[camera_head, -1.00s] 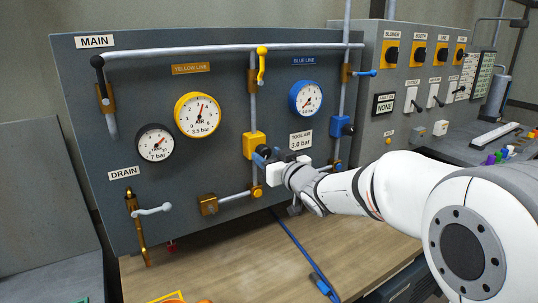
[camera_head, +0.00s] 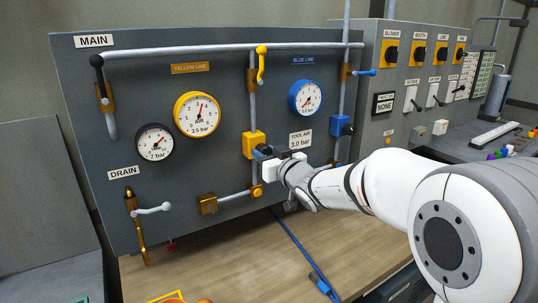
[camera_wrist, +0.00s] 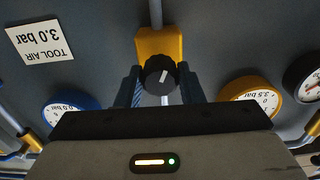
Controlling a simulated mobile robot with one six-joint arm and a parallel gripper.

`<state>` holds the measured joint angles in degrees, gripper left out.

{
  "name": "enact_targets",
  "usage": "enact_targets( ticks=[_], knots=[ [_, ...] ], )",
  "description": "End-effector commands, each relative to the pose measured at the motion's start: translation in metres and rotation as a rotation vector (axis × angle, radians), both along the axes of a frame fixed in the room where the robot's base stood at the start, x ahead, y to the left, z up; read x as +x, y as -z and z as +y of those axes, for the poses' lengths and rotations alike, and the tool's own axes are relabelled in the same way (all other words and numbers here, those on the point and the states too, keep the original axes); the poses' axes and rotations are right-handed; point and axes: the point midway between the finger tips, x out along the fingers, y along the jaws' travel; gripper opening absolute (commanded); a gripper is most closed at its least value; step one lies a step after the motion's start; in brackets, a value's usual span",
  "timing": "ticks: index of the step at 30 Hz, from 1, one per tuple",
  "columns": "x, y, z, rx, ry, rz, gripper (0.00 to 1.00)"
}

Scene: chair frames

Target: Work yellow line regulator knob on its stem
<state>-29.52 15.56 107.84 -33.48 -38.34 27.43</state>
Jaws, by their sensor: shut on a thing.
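The yellow regulator body (camera_head: 252,143) sits on the yellow line's lower pipe on the panel. Its dark knob (camera_wrist: 159,74), with a white pointer mark, faces the camera in the wrist view. My gripper (camera_wrist: 160,86) is shut on the knob, one dark finger on each side. In the head view my gripper (camera_head: 264,154) reaches the regulator from the right and mostly hides the knob. The yellow-rimmed gauge (camera_head: 197,114) above is labelled 3.5 bar.
A blue regulator (camera_head: 341,126) and blue gauge (camera_head: 306,97), reading 0.0 bar, are to the right. A TOOL AIR 3.0 bar sign (camera_head: 300,139) is close above my gripper. A yellow-handled valve (camera_head: 261,65) is above. A blue hose (camera_head: 296,246) crosses the wooden bench (camera_head: 230,265).

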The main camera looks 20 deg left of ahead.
Motion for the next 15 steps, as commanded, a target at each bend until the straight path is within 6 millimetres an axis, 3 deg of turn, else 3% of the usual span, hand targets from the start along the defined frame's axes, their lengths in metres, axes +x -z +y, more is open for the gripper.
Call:
enact_targets(
  ticks=[15],
  knots=[
    [0.0040,0.0001,0.0058,0.000,-0.001,0.000,0.11]
  ],
)
